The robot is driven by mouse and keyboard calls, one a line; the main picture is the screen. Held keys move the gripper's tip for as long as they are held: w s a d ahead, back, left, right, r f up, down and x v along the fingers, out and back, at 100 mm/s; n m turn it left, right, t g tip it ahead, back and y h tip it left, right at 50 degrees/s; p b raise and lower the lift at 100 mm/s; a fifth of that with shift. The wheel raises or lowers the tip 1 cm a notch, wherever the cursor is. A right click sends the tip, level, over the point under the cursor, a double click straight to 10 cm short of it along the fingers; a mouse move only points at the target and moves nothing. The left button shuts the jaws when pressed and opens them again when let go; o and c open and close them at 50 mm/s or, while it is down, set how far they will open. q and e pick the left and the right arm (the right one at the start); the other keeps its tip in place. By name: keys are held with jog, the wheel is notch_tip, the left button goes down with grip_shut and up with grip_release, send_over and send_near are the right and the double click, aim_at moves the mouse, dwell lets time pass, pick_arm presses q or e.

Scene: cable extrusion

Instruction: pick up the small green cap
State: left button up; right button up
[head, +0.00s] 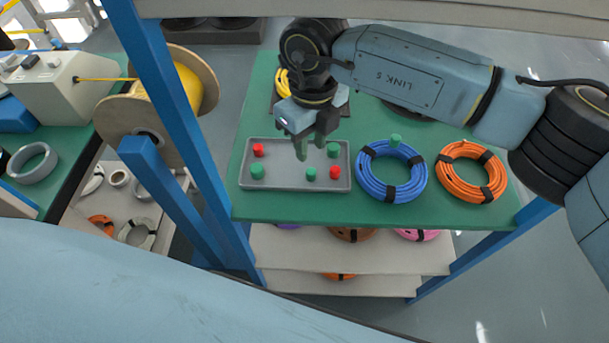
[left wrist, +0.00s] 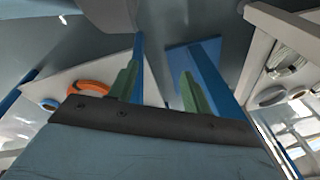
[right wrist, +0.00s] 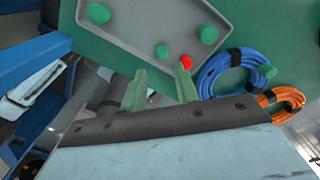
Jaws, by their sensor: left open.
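The small green cap (head: 311,173) lies in the grey tray (head: 246,184) near its front edge, left of a red cap (head: 335,172). It also shows in the right wrist view (right wrist: 162,50), beyond the fingertips. My right gripper (head: 311,150) is over the tray, fingers pointing down, open and empty. In the right wrist view its fingers (right wrist: 160,82) stand apart with nothing between them. My left gripper (left wrist: 158,80) shows only in the left wrist view, open and empty, away from the tray.
Larger green caps (head: 257,171) (head: 333,150) and another red cap (head: 258,150) share the tray. A green cap (head: 395,140) rests on the blue cable coil (head: 372,187). An orange coil (head: 446,180) lies farther right. A blue post (head: 180,100) stands left of the green table (head: 240,207).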

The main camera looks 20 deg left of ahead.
aim_at(311, 177)
notch_tip(311, 177, down, 7)
jog(key=shift+d+f+b, duration=0.1)
jog(key=shift+f+b, duration=0.05)
jog(key=shift+b, duration=0.55)
pick_arm(q)
jog(key=w+r, duration=0.2)
jog(key=w, duration=0.1)
jog(key=shift+d+r, duration=0.25)
jog(key=shift+r, duration=0.15)
pick_arm(e)
grip_shut()
